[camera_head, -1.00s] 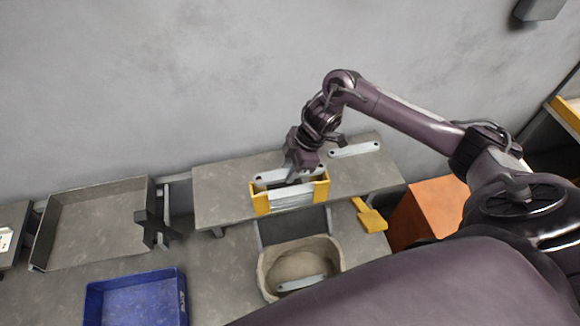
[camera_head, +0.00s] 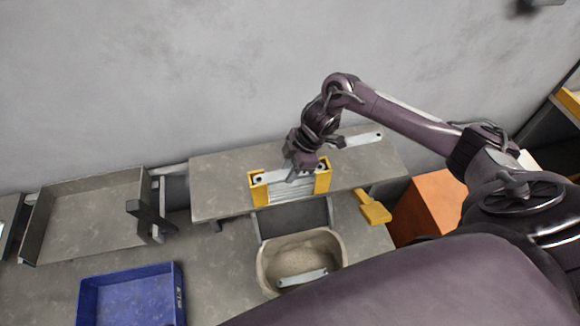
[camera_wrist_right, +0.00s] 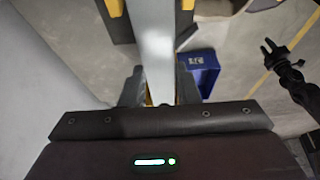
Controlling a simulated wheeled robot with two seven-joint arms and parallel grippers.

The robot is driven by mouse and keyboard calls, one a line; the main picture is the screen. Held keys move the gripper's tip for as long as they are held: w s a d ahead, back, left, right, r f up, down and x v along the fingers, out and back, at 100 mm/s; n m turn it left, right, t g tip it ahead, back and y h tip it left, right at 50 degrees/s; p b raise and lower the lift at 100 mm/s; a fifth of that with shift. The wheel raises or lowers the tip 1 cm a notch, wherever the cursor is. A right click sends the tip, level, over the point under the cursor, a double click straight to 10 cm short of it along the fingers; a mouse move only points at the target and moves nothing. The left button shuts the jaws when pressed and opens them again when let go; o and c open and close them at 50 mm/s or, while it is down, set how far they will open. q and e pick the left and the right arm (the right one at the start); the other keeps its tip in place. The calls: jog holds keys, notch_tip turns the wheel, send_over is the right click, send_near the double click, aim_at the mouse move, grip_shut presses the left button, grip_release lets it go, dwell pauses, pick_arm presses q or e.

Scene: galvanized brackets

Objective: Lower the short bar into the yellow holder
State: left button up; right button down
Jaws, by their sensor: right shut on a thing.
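The short bar (camera_head: 275,178) is a pale metal strip with a hole near its end. It lies lengthwise between the two yellow end walls of the yellow holder (camera_head: 260,193), just over or on the ribbed metal front below. Whether it touches bottom is hidden. My right gripper (camera_head: 303,172) is shut on the bar near its middle, pointing down. In the right wrist view the bar (camera_wrist_right: 155,45) runs upward from between the fingers, with the yellow end pieces (camera_wrist_right: 186,5) either side.
Another pale bar (camera_head: 362,139) lies on the grey shelf (camera_head: 220,185) behind my gripper. A beige bin (camera_head: 335,240) holding a strip stands in front. A blue crate (camera_head: 130,295), grey tray (camera_head: 90,215), yellow piece (camera_head: 374,210) and orange box (camera_head: 435,205) stand around.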

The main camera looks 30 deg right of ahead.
jog(key=c, duration=1)
grip_release()
jog(key=b+v, duration=0.1)
jog(key=v, duration=0.5)
jog(key=shift+d+r+b, duration=0.25)
jog(key=shift+r+b, duration=0.05)
jog(key=shift+b, duration=0.1)
jog(key=shift+s+d+r, duration=0.1)
jog(key=shift+d+r, duration=0.05)
jog(key=shift+r, duration=0.3)
